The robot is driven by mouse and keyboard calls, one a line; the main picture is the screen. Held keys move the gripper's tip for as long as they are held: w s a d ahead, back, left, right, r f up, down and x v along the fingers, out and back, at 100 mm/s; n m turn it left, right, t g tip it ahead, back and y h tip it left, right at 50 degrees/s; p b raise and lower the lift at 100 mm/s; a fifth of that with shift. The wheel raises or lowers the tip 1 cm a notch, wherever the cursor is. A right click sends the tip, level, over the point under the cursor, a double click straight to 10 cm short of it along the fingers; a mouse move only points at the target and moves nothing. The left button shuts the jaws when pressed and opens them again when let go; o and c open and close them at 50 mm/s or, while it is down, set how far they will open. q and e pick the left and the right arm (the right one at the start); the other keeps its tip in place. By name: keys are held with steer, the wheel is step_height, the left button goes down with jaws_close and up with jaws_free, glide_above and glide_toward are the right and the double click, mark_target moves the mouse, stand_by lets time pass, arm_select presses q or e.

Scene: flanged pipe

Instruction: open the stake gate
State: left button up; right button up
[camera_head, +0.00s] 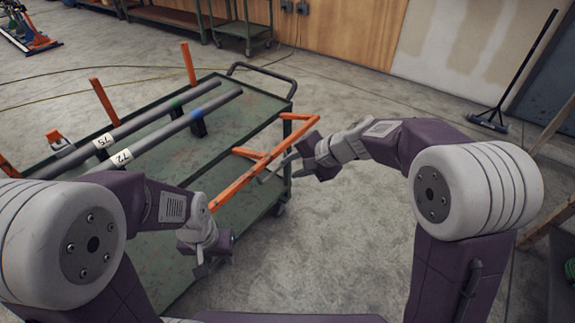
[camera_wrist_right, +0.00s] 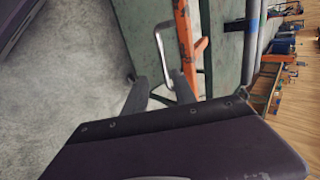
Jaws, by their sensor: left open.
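The stake gate is an orange bar frame (camera_head: 238,187) along the right side of the green cart (camera_head: 237,128). In the right wrist view its orange bar (camera_wrist_right: 186,40) runs down the middle, with a pale metal loop handle (camera_wrist_right: 163,48) beside it. My right gripper (camera_head: 281,168) is at the gate's outer side, near its far end. Its fingers (camera_wrist_right: 160,84) are apart, with the handle between or just beyond their tips; contact cannot be told. My left gripper (camera_head: 214,263) is open and empty, pointing down near the gate's near end.
Two grey pipes (camera_head: 158,139), labelled 75 and 72, lie on the cart among upright orange stakes (camera_head: 188,64). The cart's push handle (camera_head: 262,72) is at its far end. Open concrete floor (camera_head: 345,235) lies right of the cart. A broom (camera_head: 515,70) leans at the wall.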

steer(key=s+d+r+b, duration=0.1)
steer(key=s+d, duration=0.3)
steer(key=d, duration=0.1)
steer(key=shift+d+r, duration=0.2)
steer(key=shift+d, duration=0.1)
stand_by(0.4)
